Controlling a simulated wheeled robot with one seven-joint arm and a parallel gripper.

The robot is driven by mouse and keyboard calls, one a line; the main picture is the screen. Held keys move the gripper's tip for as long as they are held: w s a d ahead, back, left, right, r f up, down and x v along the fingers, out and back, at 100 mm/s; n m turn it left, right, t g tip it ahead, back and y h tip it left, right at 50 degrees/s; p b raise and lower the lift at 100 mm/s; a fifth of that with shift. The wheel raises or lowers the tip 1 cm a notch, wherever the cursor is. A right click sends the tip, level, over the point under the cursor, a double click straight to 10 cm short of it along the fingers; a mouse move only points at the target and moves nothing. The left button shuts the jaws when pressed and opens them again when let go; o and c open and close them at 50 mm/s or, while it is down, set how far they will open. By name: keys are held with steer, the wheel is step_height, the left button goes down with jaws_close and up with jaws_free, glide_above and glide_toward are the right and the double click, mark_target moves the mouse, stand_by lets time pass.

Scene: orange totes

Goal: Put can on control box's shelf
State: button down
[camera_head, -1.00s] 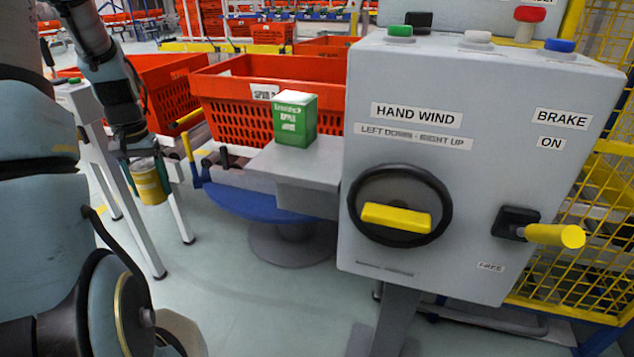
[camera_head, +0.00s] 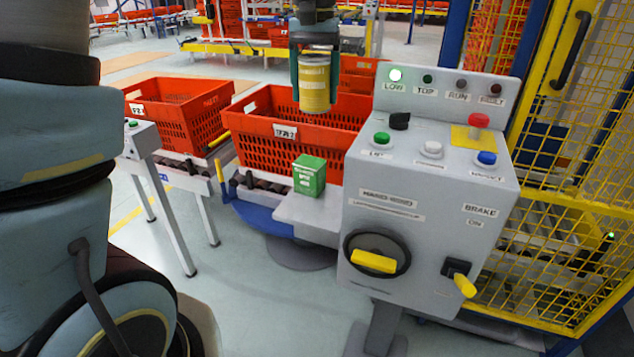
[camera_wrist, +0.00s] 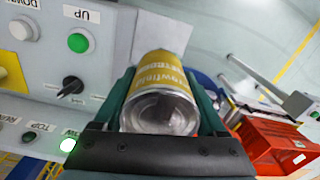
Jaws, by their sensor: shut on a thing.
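A yellow can (camera_head: 314,86) with silver ends is held upright between the fingers of my gripper (camera_head: 315,80), high in front of the orange totes. In the wrist view, the can (camera_wrist: 163,85) lies between the two green fingers, its silver end facing the camera. The grey control box (camera_head: 420,190) stands at the right, with a handwheel and a yellow lever on its front. Its small grey shelf (camera_head: 305,213) juts out from its left side. The can is above and behind the shelf in the head view. In the wrist view, the shelf (camera_wrist: 165,28) shows partly behind the can.
A green box (camera_head: 309,175) stands on the shelf's rear part, leaving bare room in front. Orange totes (camera_head: 265,145) sit on the roller conveyor behind. Buttons and a raised lamp panel (camera_head: 445,95) top the control box. A yellow mesh fence (camera_head: 560,180) stands at the right.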

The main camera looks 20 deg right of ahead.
mark_target(324, 211)
steer(key=s+r, duration=0.1)
steer(key=d+r, duration=0.1)
steer(key=shift+s+d+r+p, duration=0.2)
steer(key=shift+s+r+p, duration=0.1)
steer(key=shift+s+p, duration=0.1)
step_height(324, 211, down, 28)
steer(key=p, duration=0.5)
steer(key=shift+d, duration=0.1)
steer(key=shift+c, duration=1.1)
jaws_free()
steer(key=shift+f, duration=0.1)
step_height(324, 211, up, 12)
steer(key=b, duration=0.3)
steer(key=w+a+r+n, duration=0.2)
steer(key=a+r+n, duration=0.1)
steer(key=a, duration=1.3)
steer(key=s+a+n, duration=0.1)
steer(key=s+a, duration=0.1)
steer(key=a, duration=0.5)
steer(key=s+a+n+t, duration=0.1)
steer(key=s+a, duration=0.1)
steer(key=a, duration=0.5)
steer(key=shift+s+a+r+t, duration=0.3)
steer(key=shift+s+r, duration=0.1)
steer(key=shift+r, duration=0.05)
